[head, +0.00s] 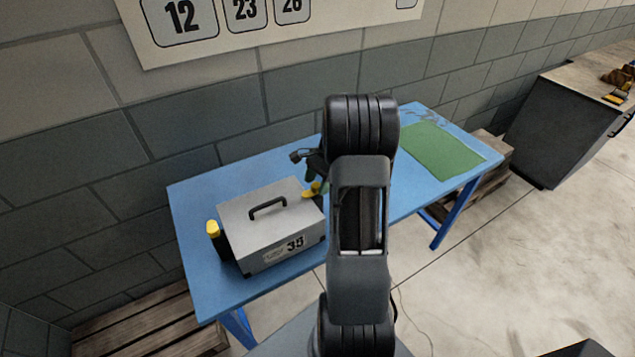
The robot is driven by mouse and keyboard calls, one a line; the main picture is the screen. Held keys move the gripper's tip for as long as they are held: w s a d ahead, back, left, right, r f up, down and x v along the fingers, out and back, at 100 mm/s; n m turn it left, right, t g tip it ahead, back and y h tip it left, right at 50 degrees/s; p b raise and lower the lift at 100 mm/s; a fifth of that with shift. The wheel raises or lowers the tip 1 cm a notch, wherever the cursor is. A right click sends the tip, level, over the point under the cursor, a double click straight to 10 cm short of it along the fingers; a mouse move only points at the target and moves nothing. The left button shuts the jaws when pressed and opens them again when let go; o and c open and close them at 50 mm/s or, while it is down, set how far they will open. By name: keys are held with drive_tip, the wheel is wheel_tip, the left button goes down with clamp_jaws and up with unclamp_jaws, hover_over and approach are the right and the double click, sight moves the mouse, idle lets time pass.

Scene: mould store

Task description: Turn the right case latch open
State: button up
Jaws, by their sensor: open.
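A grey case (272,228) with a dark top handle and the number 35 on its front stands on the blue table (198,197). Its left latch (213,229) is yellow and sits at the case's left end. The right latch (310,191), also yellow, is at the right end, close to my gripper. My gripper (317,179) is dark, open, and just above and beside the right latch. My arm hides part of the gripper, so I cannot tell whether the fingers touch or surround the latch.
A green mat (440,150) lies on the right part of the table, with bare tabletop around it. A block wall with a numbered board (205,55) stands behind. A dark cabinet (560,125) is at the far right. Wooden pallets (150,325) lie at lower left.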

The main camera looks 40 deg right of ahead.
drive_tip(key=shift+a+f, duration=0.1)
drive_tip(key=shift+f, duration=0.1)
drive_tip(key=shift+c, duration=0.2)
drive_tip(key=c, duration=0.9)
